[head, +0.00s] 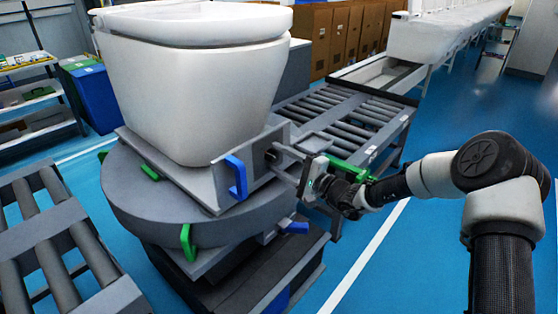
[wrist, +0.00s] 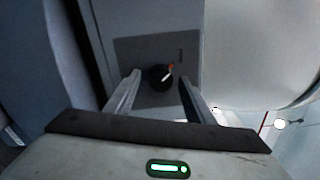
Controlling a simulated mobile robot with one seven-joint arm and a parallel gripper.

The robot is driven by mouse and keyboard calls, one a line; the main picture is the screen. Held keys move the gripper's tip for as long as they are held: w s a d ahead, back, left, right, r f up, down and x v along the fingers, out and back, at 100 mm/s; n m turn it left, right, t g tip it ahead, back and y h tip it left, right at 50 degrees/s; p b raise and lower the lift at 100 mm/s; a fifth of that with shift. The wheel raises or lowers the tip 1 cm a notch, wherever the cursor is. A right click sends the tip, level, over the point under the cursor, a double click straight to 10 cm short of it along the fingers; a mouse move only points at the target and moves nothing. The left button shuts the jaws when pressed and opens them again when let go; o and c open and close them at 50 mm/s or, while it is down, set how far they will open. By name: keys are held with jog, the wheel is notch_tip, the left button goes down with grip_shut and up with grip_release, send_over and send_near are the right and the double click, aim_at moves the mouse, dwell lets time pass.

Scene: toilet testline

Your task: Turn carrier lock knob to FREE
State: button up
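The carrier lock knob (wrist: 160,77) is a small black round knob with a white and orange mark, on a dark plate on the grey carrier. The mark points up and to the right; the small lettering near it is unreadable. In the head view the knob (head: 272,157) shows as a dark spot on the carrier side (head: 210,184). My gripper (head: 283,163) reaches toward it from the right. In the wrist view its two fingers (wrist: 157,92) are apart, one on each side of the knob. I cannot tell whether they touch it.
A white toilet (head: 190,90) stands on the carrier, above a round grey turntable (head: 150,205). A blue handle (head: 237,178) sticks out left of the knob. Roller conveyors lie at the left (head: 60,240) and behind (head: 345,120). Blue floor is open at the front right.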

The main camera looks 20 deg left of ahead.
jog(key=p+v, duration=0.2)
jog(key=v, duration=1.5)
jog(key=shift+d, duration=0.2)
jog(key=shift+s, duration=0.15)
